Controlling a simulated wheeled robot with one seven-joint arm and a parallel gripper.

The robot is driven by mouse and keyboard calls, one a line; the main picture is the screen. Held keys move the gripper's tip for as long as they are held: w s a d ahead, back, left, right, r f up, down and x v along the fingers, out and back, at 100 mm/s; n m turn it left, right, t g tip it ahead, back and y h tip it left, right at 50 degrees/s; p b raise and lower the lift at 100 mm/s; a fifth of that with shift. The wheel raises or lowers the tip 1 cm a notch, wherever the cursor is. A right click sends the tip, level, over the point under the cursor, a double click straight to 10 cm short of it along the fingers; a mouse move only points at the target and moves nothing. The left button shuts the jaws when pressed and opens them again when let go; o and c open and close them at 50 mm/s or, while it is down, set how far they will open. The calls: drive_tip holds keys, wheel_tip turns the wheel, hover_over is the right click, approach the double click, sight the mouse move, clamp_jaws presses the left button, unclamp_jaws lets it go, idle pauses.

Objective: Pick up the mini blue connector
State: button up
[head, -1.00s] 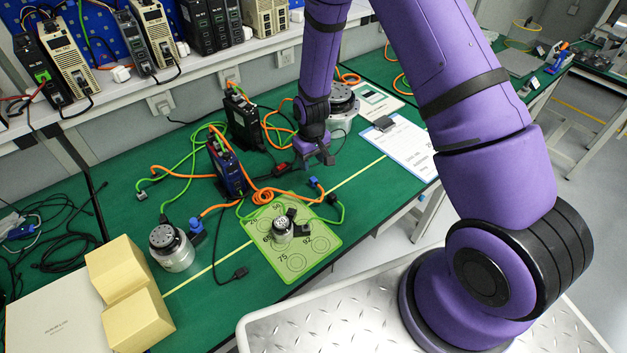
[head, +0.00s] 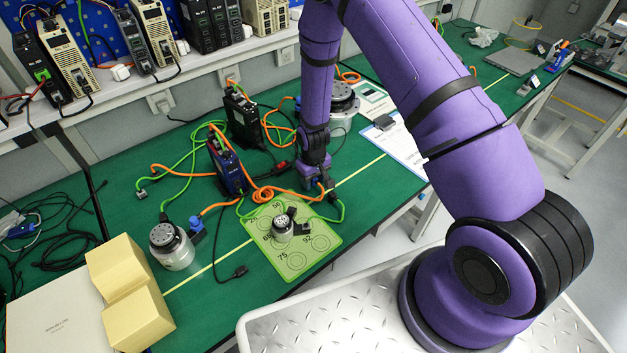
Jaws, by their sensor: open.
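The small blue connector (head: 321,187) lies at the end of an orange cable on the green table, just beyond the top right of the lime-green mat (head: 290,265). My gripper (head: 317,186) points down right at it and hides most of it. The jaws are open. I cannot tell whether the connector sits between the fingers or just beside them. Another blue connector (head: 197,224) on an orange cable is beside the silver motor (head: 172,246) on the left.
A small motor (head: 282,229) stands on the mat. A dark blue drive (head: 226,168) and a black drive (head: 242,120) stand left of my gripper, with orange and green cables around them. A clipboard (head: 405,150) lies to the right.

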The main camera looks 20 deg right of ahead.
drive_tip(key=c, duration=0.9)
drive_tip(key=shift+r, duration=0.15)
